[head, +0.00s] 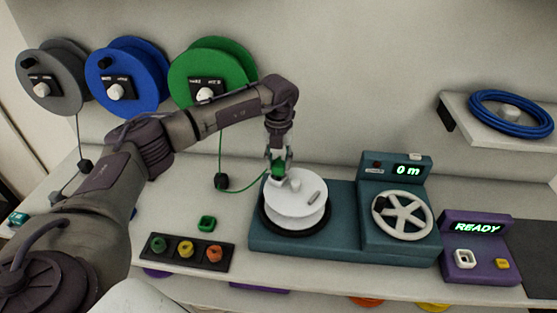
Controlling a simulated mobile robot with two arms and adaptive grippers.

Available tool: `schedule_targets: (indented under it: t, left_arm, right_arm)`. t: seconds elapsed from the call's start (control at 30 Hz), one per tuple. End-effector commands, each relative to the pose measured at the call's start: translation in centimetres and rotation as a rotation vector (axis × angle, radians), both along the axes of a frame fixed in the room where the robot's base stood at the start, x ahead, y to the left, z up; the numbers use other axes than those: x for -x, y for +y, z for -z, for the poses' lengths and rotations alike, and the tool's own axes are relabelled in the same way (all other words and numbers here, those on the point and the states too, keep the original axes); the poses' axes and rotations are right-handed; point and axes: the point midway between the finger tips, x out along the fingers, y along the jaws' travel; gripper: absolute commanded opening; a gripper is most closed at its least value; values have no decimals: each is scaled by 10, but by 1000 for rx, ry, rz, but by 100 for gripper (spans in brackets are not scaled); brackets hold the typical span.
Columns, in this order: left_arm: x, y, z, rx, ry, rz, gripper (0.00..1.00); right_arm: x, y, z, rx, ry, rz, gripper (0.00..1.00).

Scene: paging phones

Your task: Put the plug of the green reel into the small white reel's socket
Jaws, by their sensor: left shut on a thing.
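The green reel (216,63) is mounted on the back wall, with a black plate and white knob on its front. A green cable runs down from it past a black block (221,181) on the table and curves toward my left gripper. My left gripper (278,169) points down and is shut on a green plug (278,168). The plug is at the upper left edge of the small white reel (296,204), which lies flat on a black disc on a teal machine. The fingers hide the socket, so I cannot tell whether the plug is in it. My right gripper is out of view.
A grey reel (52,77) and a blue reel (127,76) hang to the left. The teal machine (345,252) has a spoked handwheel (402,215) and a "0 m" display. A purple box (478,247) reads "READY".

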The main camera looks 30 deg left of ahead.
Motion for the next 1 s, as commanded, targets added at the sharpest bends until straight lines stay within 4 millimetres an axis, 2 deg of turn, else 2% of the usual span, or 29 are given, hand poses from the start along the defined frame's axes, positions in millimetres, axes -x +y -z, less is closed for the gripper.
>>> schedule_targets:
  t: [1.0]
  left_arm:
    - [0,0,12,0,0,0,12]
  right_arm:
    - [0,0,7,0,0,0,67]
